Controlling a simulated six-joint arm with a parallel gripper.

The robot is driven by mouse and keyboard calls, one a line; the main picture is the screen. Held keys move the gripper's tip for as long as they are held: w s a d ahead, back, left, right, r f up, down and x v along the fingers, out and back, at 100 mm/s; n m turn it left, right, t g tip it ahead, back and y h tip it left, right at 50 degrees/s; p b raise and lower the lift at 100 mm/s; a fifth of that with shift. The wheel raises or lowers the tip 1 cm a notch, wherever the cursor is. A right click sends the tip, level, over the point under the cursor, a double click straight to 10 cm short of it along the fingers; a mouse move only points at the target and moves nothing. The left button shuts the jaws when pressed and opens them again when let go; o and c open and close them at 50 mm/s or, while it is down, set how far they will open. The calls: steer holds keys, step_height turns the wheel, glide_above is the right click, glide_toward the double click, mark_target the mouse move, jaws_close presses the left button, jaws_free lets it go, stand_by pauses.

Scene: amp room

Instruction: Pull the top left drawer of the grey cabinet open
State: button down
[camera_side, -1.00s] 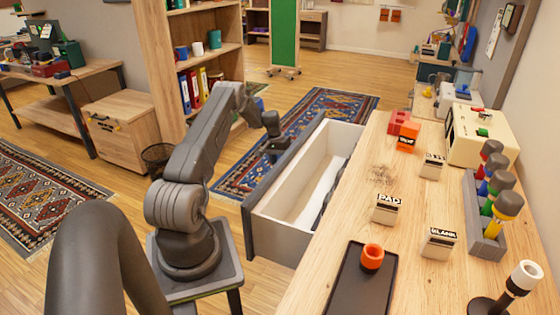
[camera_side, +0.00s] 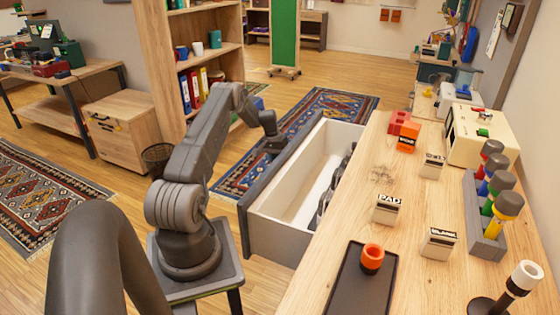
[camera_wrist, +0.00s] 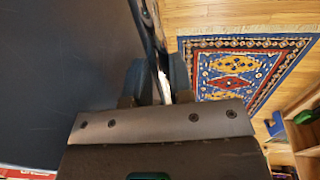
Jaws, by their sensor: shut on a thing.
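The drawer (camera_side: 258,238) is pulled well out from under the wooden worktop, with a dark grey front and pale inner walls. A row of dark round things shows inside along its worktop side. My gripper (camera_side: 272,146) is at the outer face of the drawer front, toward its far end. In the wrist view my gripper (camera_wrist: 155,92) is shut at the drawer front (camera_wrist: 65,80), whose dark panel fills the left side. The cabinet body is hidden under the worktop.
The worktop (camera_side: 320,265) carries a black tray (camera_side: 350,290) with an orange cup (camera_side: 372,258), labelled blocks (camera_side: 387,208) and a grey rack of coloured-handled tools (camera_side: 485,235). A bookshelf (camera_side: 160,60) stands behind my arm. A blue rug (camera_side: 330,105) lies on open floor beyond the drawer.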

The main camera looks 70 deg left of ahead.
steer(key=shift+s+a, duration=1.2)
steer(key=shift+a, duration=0.05)
steer(key=c, duration=1)
jaws_free()
